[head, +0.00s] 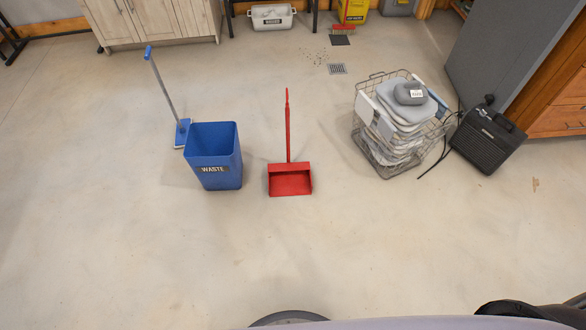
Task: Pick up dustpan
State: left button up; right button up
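A red dustpan (290,183) with a long upright red handle stands on the concrete floor near the middle of the head view. Its open side faces toward me. It stands clear of the blue bin to its left and the wire basket to its right. Neither of my grippers is visible. Only dark and grey parts of my own body show along the bottom edge, well short of the dustpan.
A blue waste bin (213,160) and a blue-handled mop (166,95) stand left. A wire basket (372,155) with grey items and a black heater-like box (487,140) stand right. A floor drain (337,69) and dark debris (316,57) lie beyond. The floor in front is clear.

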aim_at(288, 178)
jog(key=i+j+z, duration=0.2)
jog(key=j+z, duration=0.2)
jog(key=i+j+z, duration=0.1)
jog(key=j+z, duration=0.2)
jog(key=z, duration=0.15)
